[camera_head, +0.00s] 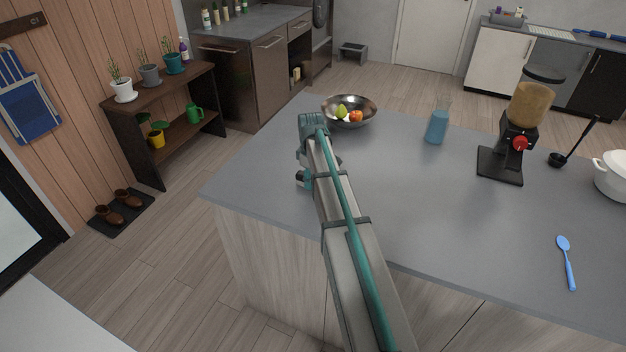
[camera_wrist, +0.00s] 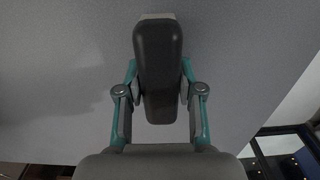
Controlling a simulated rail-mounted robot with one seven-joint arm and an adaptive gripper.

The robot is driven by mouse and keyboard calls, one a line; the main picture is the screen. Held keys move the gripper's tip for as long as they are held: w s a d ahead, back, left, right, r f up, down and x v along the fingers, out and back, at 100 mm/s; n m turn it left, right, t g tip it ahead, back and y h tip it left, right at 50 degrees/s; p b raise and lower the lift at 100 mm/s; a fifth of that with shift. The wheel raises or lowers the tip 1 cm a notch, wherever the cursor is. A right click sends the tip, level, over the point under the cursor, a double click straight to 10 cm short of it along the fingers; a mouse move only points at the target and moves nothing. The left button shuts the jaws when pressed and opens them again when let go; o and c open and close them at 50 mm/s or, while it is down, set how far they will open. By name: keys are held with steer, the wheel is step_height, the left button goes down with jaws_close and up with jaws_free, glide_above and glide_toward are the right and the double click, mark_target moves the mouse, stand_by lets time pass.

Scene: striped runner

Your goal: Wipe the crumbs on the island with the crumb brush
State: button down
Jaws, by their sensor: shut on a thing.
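In the wrist view my gripper (camera_wrist: 159,100) is shut on the crumb brush (camera_wrist: 158,62), whose dark, rounded back lies between the two fingers, with a pale edge at its far end. The grey island top (camera_head: 400,215) fills most of the wrist view behind it. In the head view my arm reaches over the island's left part, and the wrist hides most of the gripper and brush. I cannot tell whether the brush touches the surface. No crumbs can be made out in either view.
A metal fruit bowl (camera_head: 366,122) stands just behind my wrist. The island's middle is clear.

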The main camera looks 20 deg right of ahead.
steer(key=shift+w+a, duration=0.25)
steer(key=shift+w, duration=0.1)
step_height(320, 180, up, 4)
steer(key=shift+s+r+p, duration=0.1)
steer(key=shift+r+p, duration=0.05)
steer(key=shift+p, duration=0.9)
steer(key=shift+r+p, duration=1.05)
steer(key=shift+r, duration=0.95)
steer(key=shift+a+f, duration=0.1)
